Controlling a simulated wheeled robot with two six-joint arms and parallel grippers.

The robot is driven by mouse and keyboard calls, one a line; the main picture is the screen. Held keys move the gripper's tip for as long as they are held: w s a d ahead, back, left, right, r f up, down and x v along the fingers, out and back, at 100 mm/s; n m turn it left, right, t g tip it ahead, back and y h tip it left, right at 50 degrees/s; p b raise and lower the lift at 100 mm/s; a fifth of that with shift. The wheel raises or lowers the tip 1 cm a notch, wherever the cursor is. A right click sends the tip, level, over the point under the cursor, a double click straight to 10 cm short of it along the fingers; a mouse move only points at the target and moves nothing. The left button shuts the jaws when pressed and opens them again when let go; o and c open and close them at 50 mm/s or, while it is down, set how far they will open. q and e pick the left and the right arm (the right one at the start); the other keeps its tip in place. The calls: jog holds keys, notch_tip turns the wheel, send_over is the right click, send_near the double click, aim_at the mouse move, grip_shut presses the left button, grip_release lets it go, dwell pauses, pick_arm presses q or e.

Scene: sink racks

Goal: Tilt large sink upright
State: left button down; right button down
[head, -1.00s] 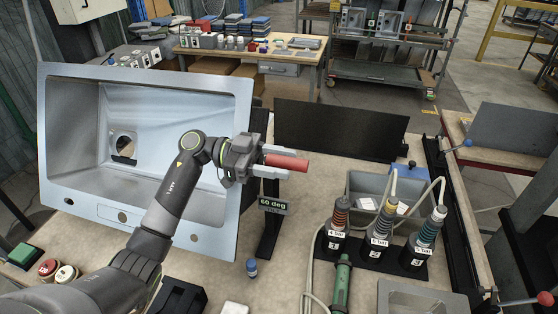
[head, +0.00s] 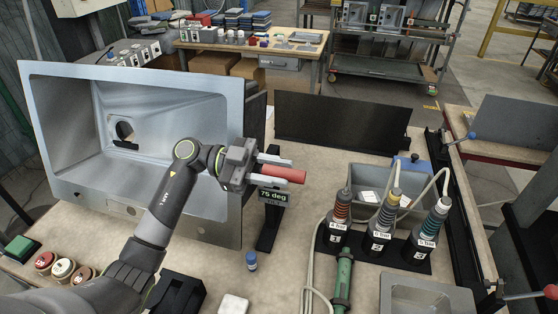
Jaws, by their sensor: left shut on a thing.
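The large sink (head: 190,222) is a metal basin standing steeply tilted at the left of the bench, its open bowl facing me and its drain hole at the left of the bowl. My left gripper (head: 284,171) is shut on a red handle (head: 285,175) to the right of the sink. A small display (head: 273,196) below the handle reads 75 deg, on a black upright stand. My left forearm covers part of the sink's lower middle. My right gripper is not in view.
Three labelled tools (head: 384,222) stand in a black holder at the right, with a green tool (head: 343,275) beside them. A grey small basin (head: 369,178) lies behind.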

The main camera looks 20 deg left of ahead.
pick_arm(q)
jog(key=s+f+m+b, duration=0.1)
jog(key=s+f+b, duration=0.1)
jog(key=f, duration=0.3)
jog(key=shift+s+f+m, duration=0.15)
jog(key=shift+s+m, duration=0.25)
jog(key=shift+s, duration=0.1)
jog(key=shift+f, duration=0.1)
jog(key=c, duration=1.2)
grip_release()
jog(key=shift+s, duration=0.1)
jog(key=shift+o, duration=0.2)
jog(key=shift+w, duration=0.2)
jog(key=shift+a, duration=0.15)
